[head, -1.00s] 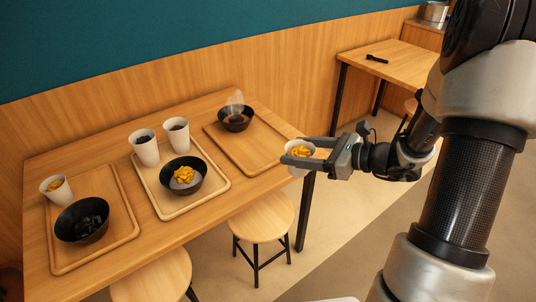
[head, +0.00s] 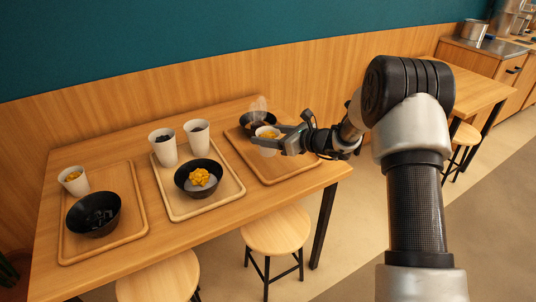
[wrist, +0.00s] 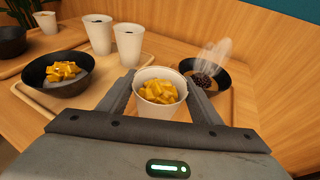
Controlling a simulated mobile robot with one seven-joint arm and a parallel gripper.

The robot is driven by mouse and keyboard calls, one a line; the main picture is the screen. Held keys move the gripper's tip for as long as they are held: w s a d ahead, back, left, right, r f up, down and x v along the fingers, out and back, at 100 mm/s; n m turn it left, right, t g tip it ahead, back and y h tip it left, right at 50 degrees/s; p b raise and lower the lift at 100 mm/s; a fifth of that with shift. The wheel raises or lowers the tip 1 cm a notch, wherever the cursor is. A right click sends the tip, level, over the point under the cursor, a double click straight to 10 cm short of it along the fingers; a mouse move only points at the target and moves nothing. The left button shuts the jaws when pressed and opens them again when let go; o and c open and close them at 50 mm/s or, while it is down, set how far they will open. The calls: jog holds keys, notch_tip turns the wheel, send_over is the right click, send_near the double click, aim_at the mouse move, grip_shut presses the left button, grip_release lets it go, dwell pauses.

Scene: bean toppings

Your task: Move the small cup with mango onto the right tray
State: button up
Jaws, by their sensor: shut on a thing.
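My gripper (head: 267,143) is shut on a small white cup with mango (head: 266,132). The cup is upright, with yellow mango cubes on top, and also shows between the fingers in the wrist view (wrist: 160,92). In the head view the cup appears over the right tray (head: 266,168), beside the steaming black bowl (head: 258,121) at its back. I cannot tell whether the cup's base touches the tray, since the fingers partly hide it. In the wrist view the steaming bowl (wrist: 205,80) holds dark beans.
The middle tray (head: 233,190) holds a black bowl with mango (head: 199,178) and two white cups (head: 163,149). The left tray (head: 136,232) holds a black bowl (head: 94,214) and another cup with yellow pieces (head: 73,181). The right tray's front part is clear.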

aim_at(275, 150)
jog(key=shift+f+b, duration=0.5)
jog(key=shift+f, duration=2.15)
jog(key=shift+f, duration=0.25)
jog(key=o, duration=1.2)
jog(key=shift+c, duration=0.2)
jog(key=shift+r, duration=0.1)
